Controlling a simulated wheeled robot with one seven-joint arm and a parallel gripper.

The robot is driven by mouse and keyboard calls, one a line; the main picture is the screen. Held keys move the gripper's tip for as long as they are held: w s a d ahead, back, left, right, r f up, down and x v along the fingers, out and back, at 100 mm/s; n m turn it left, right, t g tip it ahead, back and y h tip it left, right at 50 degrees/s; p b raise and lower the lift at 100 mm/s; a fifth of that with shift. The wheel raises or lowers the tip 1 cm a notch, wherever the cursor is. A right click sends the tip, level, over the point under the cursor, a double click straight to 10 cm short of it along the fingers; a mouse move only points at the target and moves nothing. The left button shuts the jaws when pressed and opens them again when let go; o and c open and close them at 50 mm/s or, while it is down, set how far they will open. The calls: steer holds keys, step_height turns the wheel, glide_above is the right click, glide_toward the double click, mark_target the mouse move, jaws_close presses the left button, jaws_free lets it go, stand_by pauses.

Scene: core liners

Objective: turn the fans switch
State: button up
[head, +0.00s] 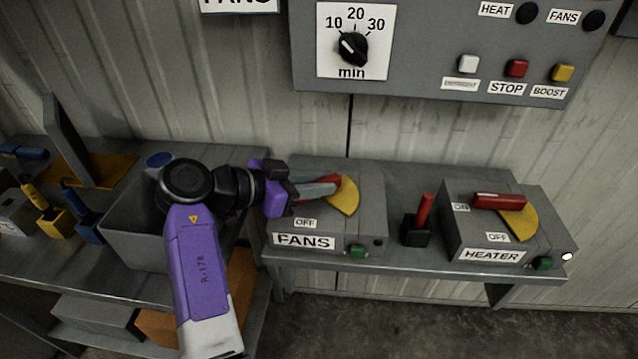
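The fans switch box (368,225) is grey, with a FANS plate on its front, and sits on the shelf in the middle of the head view. Its red handle (331,179) lies beside a yellow sector plate (346,199). An OFF label (306,223) shows below the handle; no ON label shows on this box. My gripper (322,189) comes in from the left with its grey fingers at the handle, covering part of it. I cannot tell whether the fingers are closed on the handle or only next to it.
The heater switch box (455,237), with a red handle (499,201), stands to the right. A small red lever on a black base (415,232) stands between the boxes. A control panel (430,50) is on the wall above. A grey bin (130,245) is at left.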

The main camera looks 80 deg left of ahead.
steer(key=o, duration=0.3)
steer(key=shift+o, duration=0.2)
step_height(320, 180, up, 20)
steer(key=p, duration=0.1)
steer(key=shift+c, duration=0.2)
